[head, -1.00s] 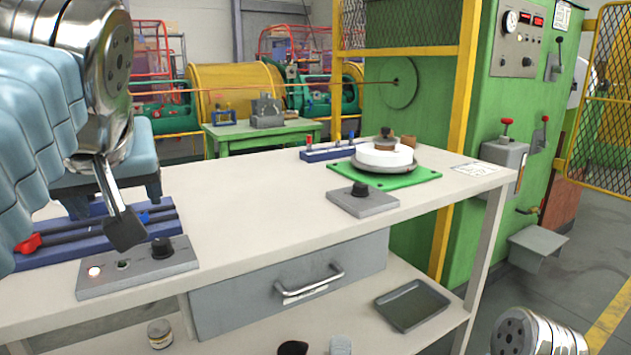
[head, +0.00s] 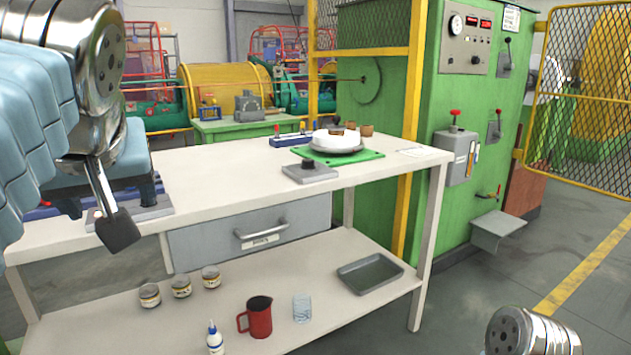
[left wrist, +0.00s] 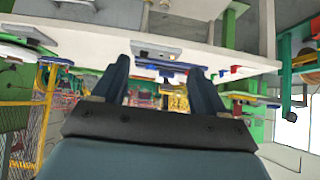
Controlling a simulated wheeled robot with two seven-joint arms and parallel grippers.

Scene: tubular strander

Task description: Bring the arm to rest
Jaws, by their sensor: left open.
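My left arm comes in at the left of the head view, and its left gripper (head: 108,203) is over the left end of the workbench (head: 215,195), partly hidden behind a metal stalk with a dark plate on my own wrist. In the left wrist view the two dark fingers of the left gripper (left wrist: 158,88) stand wide apart with nothing between them. The bench and its items appear beyond them, at the top. Of my right arm only a metal joint shows at the bottom right of the head view; its gripper is out of view.
Jars, a red jug (head: 259,318) and a grey tray (head: 369,275) stand on the lower shelf. A green machine cabinet (head: 450,130) rises behind; floor at right is clear.

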